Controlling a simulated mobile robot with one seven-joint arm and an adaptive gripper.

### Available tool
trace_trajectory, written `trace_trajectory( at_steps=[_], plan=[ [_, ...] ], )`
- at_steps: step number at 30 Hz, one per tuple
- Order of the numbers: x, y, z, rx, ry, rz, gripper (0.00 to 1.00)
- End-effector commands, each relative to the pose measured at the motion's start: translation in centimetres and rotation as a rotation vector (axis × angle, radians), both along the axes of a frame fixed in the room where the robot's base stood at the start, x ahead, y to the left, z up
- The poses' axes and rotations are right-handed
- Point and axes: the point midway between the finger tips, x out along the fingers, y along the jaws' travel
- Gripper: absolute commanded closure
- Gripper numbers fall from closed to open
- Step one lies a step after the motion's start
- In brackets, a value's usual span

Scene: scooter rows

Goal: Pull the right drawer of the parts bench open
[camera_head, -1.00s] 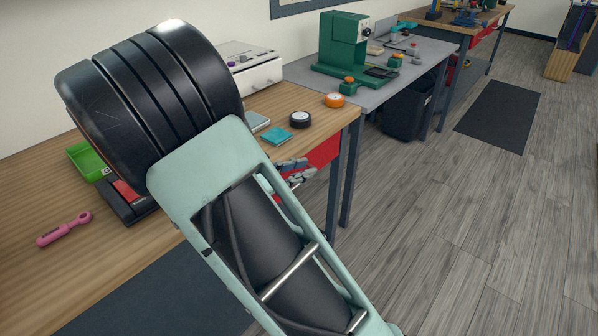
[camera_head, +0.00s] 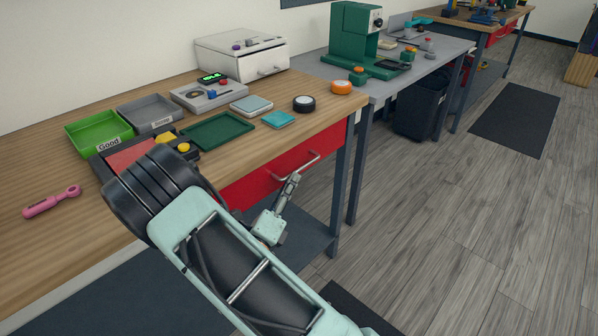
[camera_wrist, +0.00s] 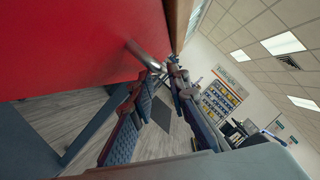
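The parts bench (camera_head: 60,245) has a wooden top and a red right drawer (camera_head: 250,186) under its front edge. The drawer front looks flush with the bench. Its bar handle (camera_head: 309,164) is metal. My gripper (camera_head: 292,182) is at this handle in the head view, coming from below and in front. In the wrist view the red drawer front (camera_wrist: 70,45) fills the upper left. The handle (camera_wrist: 145,54) runs toward the tips of my gripper (camera_wrist: 161,72). The fingertips are close together with a narrow gap near the handle's end. I cannot tell whether they press on it.
On the bench top are a green tray (camera_head: 98,133), a grey tray (camera_head: 150,112), a dark green tray (camera_head: 218,131), a pink tool (camera_head: 51,201) and a white drawer box (camera_head: 242,57). A dark bin (camera_head: 418,108) stands under the grey bench.

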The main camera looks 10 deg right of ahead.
Motion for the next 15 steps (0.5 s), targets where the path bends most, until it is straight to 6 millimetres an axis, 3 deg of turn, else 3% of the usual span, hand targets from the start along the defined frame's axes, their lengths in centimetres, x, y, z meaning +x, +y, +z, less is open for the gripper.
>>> trace_trajectory(
  at_steps=[7,15],
  plan=[
    [3.3,-2.3,0.8,0.002,-0.003,-0.003,0.84],
    [4.4,-3.0,1.2,0.001,-0.001,-0.001,0.84]
  ],
)
